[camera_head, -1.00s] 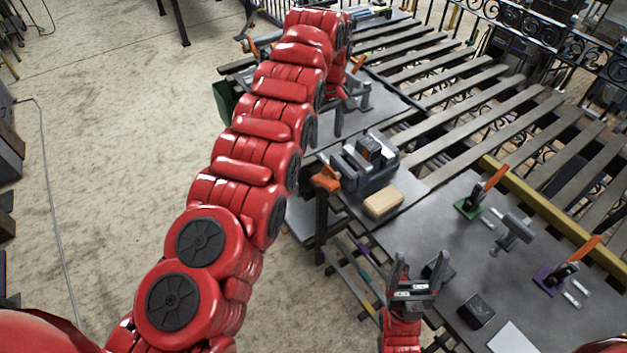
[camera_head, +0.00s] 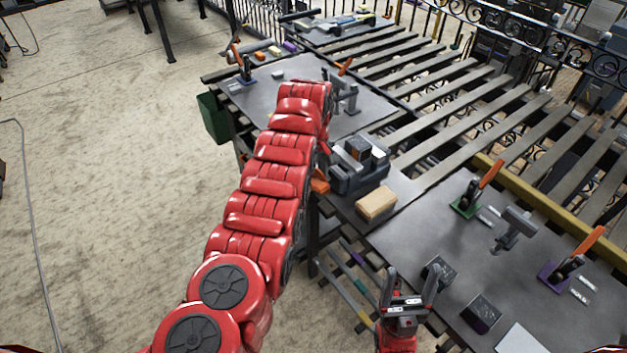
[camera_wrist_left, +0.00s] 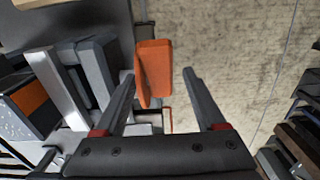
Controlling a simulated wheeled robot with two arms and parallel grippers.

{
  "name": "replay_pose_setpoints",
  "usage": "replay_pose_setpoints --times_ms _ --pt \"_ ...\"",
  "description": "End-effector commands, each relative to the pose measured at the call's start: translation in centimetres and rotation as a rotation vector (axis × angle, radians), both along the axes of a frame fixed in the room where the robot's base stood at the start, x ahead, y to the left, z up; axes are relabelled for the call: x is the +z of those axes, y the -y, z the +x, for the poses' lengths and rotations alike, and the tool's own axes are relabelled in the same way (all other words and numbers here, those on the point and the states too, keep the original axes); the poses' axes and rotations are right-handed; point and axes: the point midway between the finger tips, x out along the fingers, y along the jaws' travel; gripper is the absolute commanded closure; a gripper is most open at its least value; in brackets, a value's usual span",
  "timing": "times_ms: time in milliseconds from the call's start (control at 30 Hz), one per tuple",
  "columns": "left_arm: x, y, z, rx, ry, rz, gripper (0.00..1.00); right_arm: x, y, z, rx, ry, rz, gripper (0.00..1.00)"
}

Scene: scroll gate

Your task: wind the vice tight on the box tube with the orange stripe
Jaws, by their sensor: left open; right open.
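The grey vice (camera_head: 358,182) stands at the bench edge in the head view, with a dark block between its jaws. In the left wrist view that block is the box tube with an orange stripe (camera_wrist_left: 29,98), at the left, beside the grey vice jaw (camera_wrist_left: 95,65). The orange vice handle (camera_head: 320,184) sticks out on the vice's floor side. My left gripper (camera_wrist_left: 159,73) is open and empty, with the orange handle (camera_wrist_left: 153,72) showing between its fingers, nearer the left one. In the head view my arm mostly hides this gripper. My right gripper (camera_head: 408,285) is open and empty by the bench front.
A tan block (camera_head: 376,205) lies beside the vice. Clamps with orange handles, green-based (camera_head: 468,203) and purple-based (camera_head: 563,270), stand on the right bench. Dark blocks (camera_head: 481,314) lie near its front. A green bin (camera_head: 212,118) hangs at the far bench.

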Motion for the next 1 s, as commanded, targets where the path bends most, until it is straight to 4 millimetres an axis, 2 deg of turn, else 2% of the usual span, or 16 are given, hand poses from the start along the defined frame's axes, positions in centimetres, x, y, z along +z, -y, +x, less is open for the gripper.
replay_pose_setpoints --times_ms 200,467,867,1000 --pt "-1.7 0.0 -0.1 0.0 -0.001 0.0 0.28 0.4 0.0 0.0 0.0 0.0 0.0 0.28" --pt "-1.9 0.0 0.0 0.0 0.001 -0.002 0.28 0.4 0.0 0.0 0.0 0.0 0.0 0.28" --pt "-1.8 0.0 0.0 0.0 0.001 -0.002 0.98 0.4 0.0 0.0 0.0 0.0 0.0 0.28" --pt "-1.8 0.1 0.0 0.0 0.001 -0.002 1.0 0.4 0.0 0.0 0.0 0.0 0.0 0.28"
